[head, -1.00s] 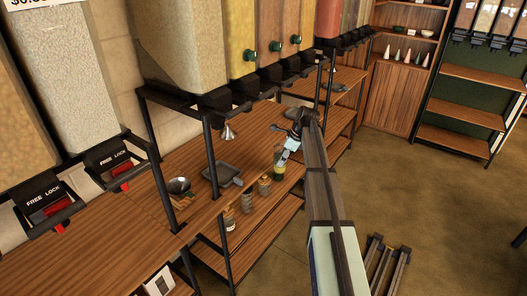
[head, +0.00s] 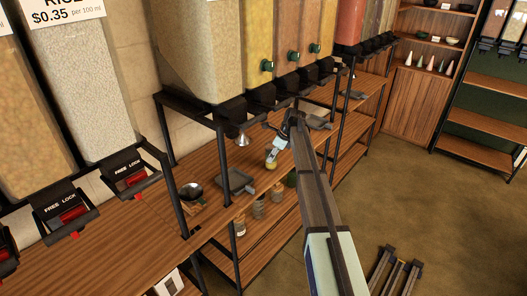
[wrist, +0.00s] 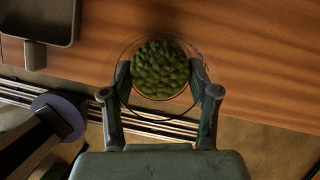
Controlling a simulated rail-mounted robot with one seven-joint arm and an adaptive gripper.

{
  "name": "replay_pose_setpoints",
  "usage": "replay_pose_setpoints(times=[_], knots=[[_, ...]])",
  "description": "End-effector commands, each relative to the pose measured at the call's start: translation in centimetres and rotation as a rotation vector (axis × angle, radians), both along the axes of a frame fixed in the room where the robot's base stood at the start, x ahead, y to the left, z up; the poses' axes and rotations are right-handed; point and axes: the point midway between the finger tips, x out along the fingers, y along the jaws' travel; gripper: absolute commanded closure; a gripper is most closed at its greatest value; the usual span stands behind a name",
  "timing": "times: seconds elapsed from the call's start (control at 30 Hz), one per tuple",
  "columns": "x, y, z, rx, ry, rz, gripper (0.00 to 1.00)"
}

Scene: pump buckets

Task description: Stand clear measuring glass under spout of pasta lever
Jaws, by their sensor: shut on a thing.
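My gripper (head: 275,150) is shut on the clear measuring glass (head: 271,160), above the front part of the wooden counter. In the wrist view my gripper's fingers (wrist: 160,85) sit on both sides of the glass's round rim (wrist: 130,112). Green pieces show through the glass; I cannot tell whether they are inside it or below. The row of black dispenser outlets (head: 262,100) hangs above and behind the glass, under bins with yellow and reddish contents (head: 242,45). No pasta label is readable, so I cannot tell which lever is the pasta one.
A grey square scoop (head: 236,182) and a dark bowl (head: 192,193) lie on the counter (head: 215,158) to the left. A metal funnel (head: 243,139) hangs under an outlet. A black post (head: 226,160) stands left of the glass. Several jars (head: 258,208) stand on the lower shelf.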

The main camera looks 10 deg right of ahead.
Motion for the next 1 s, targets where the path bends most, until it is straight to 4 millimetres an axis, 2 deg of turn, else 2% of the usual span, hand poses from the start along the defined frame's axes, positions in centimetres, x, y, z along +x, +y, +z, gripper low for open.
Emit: replay_pose_setpoints(times=[0.23, 0.47, 1.0], knots=[[0.9, 1.2, 0.2, 0.0, 0.0, 0.001, 0.96], [3.1, 4.2, 0.3, 0.0, 0.0, 0.002, 0.96], [2.8, 4.1, -1.0, 0.001, -0.001, 0.0, 0.96]])
